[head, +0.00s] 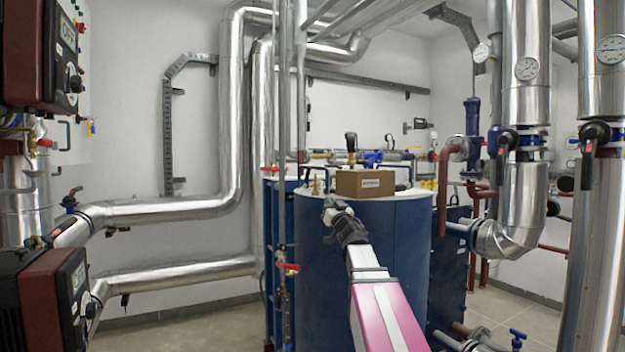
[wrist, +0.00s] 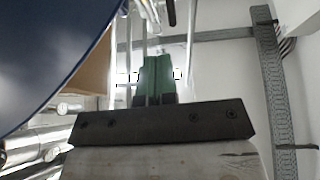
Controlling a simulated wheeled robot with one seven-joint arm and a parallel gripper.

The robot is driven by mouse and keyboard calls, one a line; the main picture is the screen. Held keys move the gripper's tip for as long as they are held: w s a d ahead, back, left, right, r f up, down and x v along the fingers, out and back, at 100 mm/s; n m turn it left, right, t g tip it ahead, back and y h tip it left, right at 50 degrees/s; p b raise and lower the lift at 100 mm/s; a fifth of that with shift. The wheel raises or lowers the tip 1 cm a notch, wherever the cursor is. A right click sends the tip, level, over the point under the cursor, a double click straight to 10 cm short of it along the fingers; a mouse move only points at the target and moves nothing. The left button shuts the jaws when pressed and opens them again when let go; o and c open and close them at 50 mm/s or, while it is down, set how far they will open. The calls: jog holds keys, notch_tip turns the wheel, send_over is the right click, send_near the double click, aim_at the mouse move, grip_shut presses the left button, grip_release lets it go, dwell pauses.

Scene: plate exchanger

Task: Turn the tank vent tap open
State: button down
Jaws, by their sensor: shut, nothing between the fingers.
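The blue tank (head: 335,255) stands upright in the middle of the head view; its curved side fills the left of the wrist view (wrist: 50,50). I cannot tell for sure which fitting is the vent tap. A small brass fitting (head: 317,180) shows at the tank top's left edge. A red-handled tap (head: 288,267) sits on a thin vertical pipe left of the tank. My gripper (head: 332,206) is in front of the tank's upper part, right of that pipe. Its green fingers (wrist: 158,75) are together and empty, and no tap shows between them.
A cardboard box (head: 365,184) stands on the tank top, with a black-knobbed fitting (head: 351,142) and a blue fitting (head: 373,158) behind it. Thin vertical pipes (head: 283,110) rise left of the tank. Large insulated pipes (head: 525,190) stand right. Floor (head: 170,327) shows free at left.

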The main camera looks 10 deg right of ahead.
aim_at(310, 172)
jog(key=w+a+r+n+y, duration=0.1)
jog(key=w+a+r, duration=0.3)
jog(key=w+r, duration=0.4)
jog(key=w, duration=0.3)
jog(key=shift+w+a+r, duration=0.15)
jog(key=shift+r, duration=0.05)
jog(key=shift+w+a+r, duration=0.1)
jog(key=shift+w+r, duration=0.15)
jog(key=shift+r, duration=0.15)
dwell(0.6)
jog(key=shift+w+a+r, duration=0.1)
jog(key=shift+w+r, duration=0.15)
jog(key=shift+r, duration=0.05)
jog(key=shift+x, duration=1.1)
jog(key=shift+w+r, duration=0.1)
jog(key=shift+r, duration=0.15)
